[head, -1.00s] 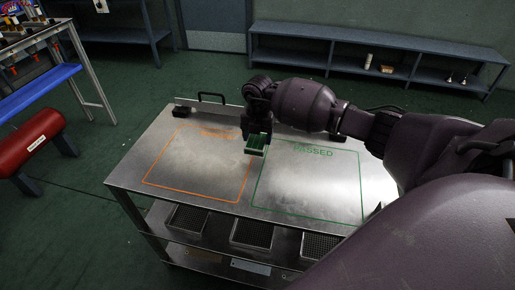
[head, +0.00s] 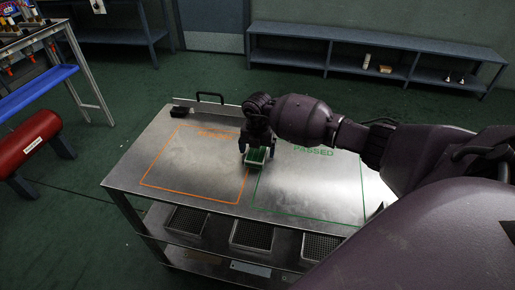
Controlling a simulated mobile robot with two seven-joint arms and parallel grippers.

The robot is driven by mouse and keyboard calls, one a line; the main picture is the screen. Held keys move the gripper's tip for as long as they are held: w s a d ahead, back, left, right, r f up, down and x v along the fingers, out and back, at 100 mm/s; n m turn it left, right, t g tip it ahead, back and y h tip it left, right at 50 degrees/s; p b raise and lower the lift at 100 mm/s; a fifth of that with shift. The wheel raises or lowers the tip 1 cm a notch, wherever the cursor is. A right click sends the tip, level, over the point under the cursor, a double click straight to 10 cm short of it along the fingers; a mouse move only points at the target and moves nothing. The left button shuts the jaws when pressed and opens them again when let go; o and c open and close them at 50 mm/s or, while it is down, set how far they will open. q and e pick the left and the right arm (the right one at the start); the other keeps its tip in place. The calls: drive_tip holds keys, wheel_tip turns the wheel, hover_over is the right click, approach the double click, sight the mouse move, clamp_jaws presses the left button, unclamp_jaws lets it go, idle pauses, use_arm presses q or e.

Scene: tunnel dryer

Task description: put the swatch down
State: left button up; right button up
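A small green swatch (head: 256,157) shows at the end of my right arm in the head view. My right gripper (head: 257,151) is shut on it, with part of the swatch hidden by the fingers. The swatch is over the metal table top near the gap between the orange outline (head: 164,187) and the green outline marked PASSED (head: 313,153), close to the green outline's upper left corner. I cannot tell whether it touches the surface. My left gripper is not in view.
The metal cart top (head: 300,185) is bare inside both outlines. Mesh trays (head: 252,234) sit on the shelf below. A black handle (head: 210,97) stands at the far edge. A red cylinder (head: 28,142) and blue-topped rack (head: 38,88) stand at left.

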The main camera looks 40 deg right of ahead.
drive_tip(key=shift+r, duration=0.1)
wheel_tip(320, 180, up, 12)
drive_tip(key=p, duration=0.2)
idle(0.4)
drive_tip(key=shift+s, duration=0.1)
idle(0.5)
